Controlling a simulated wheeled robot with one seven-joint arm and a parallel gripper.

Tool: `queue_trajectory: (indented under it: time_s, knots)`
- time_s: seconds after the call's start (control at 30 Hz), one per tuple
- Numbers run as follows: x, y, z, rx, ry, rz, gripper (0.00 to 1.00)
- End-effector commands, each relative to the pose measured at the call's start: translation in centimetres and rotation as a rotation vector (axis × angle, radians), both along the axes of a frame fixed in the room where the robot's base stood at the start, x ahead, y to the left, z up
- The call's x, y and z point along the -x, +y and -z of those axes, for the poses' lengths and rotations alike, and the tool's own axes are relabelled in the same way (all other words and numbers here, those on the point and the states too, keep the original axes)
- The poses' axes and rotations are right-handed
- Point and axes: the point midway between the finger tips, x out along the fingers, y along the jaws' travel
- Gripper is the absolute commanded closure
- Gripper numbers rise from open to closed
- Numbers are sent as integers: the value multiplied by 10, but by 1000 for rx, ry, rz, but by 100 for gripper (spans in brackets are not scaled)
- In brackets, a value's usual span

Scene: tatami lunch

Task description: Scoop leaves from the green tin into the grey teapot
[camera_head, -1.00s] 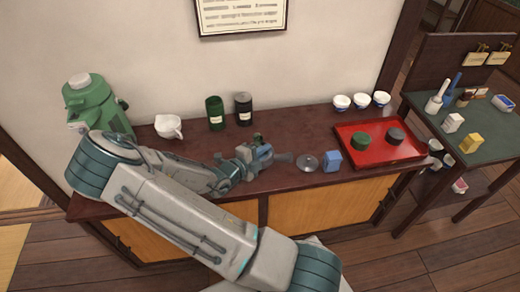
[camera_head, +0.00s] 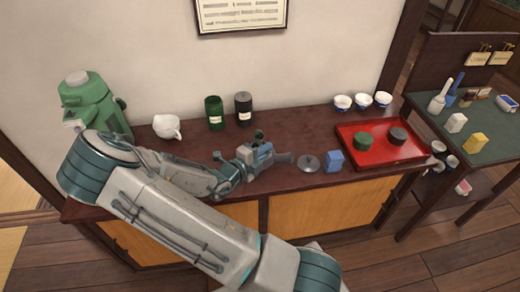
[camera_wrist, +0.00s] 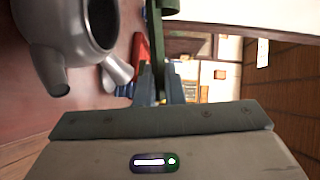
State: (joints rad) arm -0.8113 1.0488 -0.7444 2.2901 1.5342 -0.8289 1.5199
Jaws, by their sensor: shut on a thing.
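The grey teapot (camera_wrist: 52,40) stands open at the upper left of the wrist view, its dark mouth showing. In the head view my gripper (camera_head: 264,152) hides most of it; a grey piece shows just to the right. My gripper (camera_wrist: 160,78) is shut on a slim green thing, probably the scoop (camera_wrist: 157,42), beside the teapot. Its far end leaves the top of the wrist view, so I cannot tell if it carries leaves. The green tin (camera_head: 214,113) stands upright at the back by the wall, left of my gripper.
A dark tin (camera_head: 243,109) stands right of the green tin, a white pitcher (camera_head: 167,126) to the left. A grey lid (camera_head: 308,163) and blue block (camera_head: 334,161) lie right of my gripper.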

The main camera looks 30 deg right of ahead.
Motion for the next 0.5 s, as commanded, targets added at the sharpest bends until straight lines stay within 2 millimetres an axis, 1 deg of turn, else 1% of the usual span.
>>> queue_trajectory:
  time_s: [0.5]
  knots:
    - [1, 0, -1, 2, -70, -1, 100]
